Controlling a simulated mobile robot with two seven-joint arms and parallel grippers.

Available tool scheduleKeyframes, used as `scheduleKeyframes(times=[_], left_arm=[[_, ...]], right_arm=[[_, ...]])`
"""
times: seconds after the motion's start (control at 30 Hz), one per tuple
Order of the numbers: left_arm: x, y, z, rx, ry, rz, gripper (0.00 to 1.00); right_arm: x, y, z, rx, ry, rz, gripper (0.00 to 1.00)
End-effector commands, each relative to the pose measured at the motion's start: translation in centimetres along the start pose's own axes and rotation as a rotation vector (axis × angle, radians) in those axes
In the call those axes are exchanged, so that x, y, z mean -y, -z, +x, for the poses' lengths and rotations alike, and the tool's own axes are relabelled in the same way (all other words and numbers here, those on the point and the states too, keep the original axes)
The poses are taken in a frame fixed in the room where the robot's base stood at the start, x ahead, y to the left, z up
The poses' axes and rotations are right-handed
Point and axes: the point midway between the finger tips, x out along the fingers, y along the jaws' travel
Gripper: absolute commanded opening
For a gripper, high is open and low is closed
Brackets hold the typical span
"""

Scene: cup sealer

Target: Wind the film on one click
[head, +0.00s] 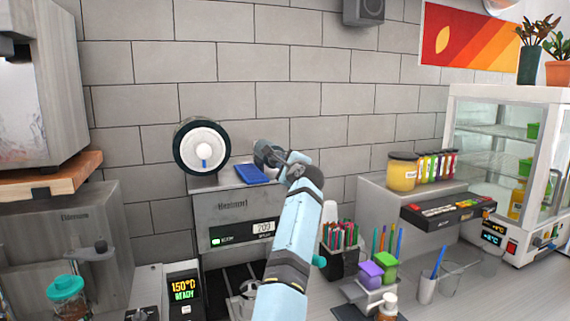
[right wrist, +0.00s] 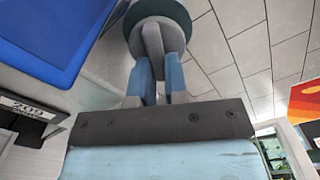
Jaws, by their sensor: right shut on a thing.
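The sealer (head: 235,210) is a grey box against the brick wall with a small lit display. A large round film reel (head: 190,158) with a white face and a blue mark stands at its top left. My right gripper (head: 268,155) reaches over the top right of the sealer. In the right wrist view its blue fingertips (right wrist: 160,80) are shut on the grey grip bar of a round knob (right wrist: 155,40) with a dark teal rim. My left gripper is not in view.
A blue slab (head: 252,173) lies on the sealer's top, close left of my right gripper. Right of my forearm stand a pen holder (head: 343,255), purple and green blocks (head: 372,272) and a glass display cabinet (head: 500,150). A temperature display (head: 184,290) stands lower left.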

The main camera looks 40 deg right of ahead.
Motion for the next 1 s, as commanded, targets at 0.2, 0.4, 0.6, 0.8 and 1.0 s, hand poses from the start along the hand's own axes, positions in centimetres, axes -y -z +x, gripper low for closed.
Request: scheduleKeyframes(times=[0.2,0.4,0.6,0.8,1.0], left_arm=[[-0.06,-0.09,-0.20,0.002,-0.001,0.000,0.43],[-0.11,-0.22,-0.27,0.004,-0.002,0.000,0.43],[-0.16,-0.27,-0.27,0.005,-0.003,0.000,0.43],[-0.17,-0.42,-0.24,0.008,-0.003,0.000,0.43],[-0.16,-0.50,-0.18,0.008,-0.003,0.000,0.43]], right_arm=[[0.02,-0.01,0.00,0.000,0.001,0.037,0.00],[0.02,-0.01,0.00,0.000,0.001,0.042,0.00],[0.03,-0.02,0.00,0.000,0.001,0.041,0.00],[0.02,-0.01,0.00,0.000,0.001,0.041,0.39],[-0.03,0.01,-0.07,0.000,0.001,0.041,0.39]])
